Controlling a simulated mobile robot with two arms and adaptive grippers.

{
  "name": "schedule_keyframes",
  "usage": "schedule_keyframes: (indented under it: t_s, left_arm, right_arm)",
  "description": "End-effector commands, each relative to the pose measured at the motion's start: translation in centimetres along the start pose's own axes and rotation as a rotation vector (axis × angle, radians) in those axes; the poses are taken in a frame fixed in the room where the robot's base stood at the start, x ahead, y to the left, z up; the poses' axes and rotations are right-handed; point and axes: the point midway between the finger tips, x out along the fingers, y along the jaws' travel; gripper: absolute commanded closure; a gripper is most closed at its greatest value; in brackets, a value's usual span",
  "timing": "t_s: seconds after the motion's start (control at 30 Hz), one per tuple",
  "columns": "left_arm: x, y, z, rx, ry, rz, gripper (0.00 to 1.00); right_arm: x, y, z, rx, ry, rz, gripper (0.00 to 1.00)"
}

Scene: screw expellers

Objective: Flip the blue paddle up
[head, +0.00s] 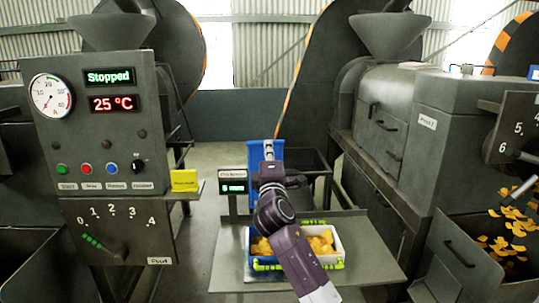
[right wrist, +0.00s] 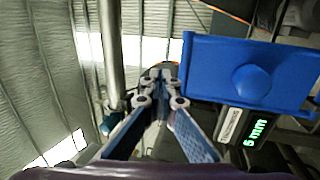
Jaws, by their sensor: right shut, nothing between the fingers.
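The blue paddle (head: 254,160) is a flat upright panel at mid-picture in the head view, partly hidden behind my right gripper (head: 269,148). In the right wrist view the blue paddle (right wrist: 215,68) fills the upper right and has a round bump on its face. My right gripper (right wrist: 158,76) is shut and empty, with its tips left of the paddle in that view. I cannot tell whether they touch the paddle. My left gripper is not in view.
A thickness display (head: 233,187) reading 5 mm stands beside the paddle. Below, a tray with yellow-orange pieces (head: 320,240) rests on a grey shelf (head: 375,262). A control panel (head: 100,130) reading Stopped and 25 °C stands left; a machine (head: 385,110) stands right.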

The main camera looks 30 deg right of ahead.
Motion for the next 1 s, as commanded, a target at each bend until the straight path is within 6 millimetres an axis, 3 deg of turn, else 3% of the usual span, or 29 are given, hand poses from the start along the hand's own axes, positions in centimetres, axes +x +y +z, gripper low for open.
schedule_keyframes:
  t_s: [0.27,0.5,0.77,0.87,0.97,1.0]
  left_arm:
    - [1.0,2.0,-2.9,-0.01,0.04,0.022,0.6]
    - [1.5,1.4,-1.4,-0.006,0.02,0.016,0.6]
    - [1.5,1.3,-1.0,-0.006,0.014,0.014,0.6]
    - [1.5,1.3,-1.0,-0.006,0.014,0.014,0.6]
    - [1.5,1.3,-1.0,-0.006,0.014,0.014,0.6]
    - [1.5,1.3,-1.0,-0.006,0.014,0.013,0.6]
  right_arm:
    - [-3.7,1.8,0.0,0.001,0.002,0.003,1.0]
    - [-5.8,2.9,0.0,0.0,0.001,0.003,1.0]
    - [-6.3,3.2,0.0,0.0,0.001,0.001,1.0]
    - [-6.7,2.4,-0.2,0.012,0.005,-0.016,1.0]
    - [-8.2,-0.7,-0.6,0.063,0.015,-0.087,1.0]
    - [-9.2,-2.5,-0.9,0.098,0.021,-0.132,1.0]
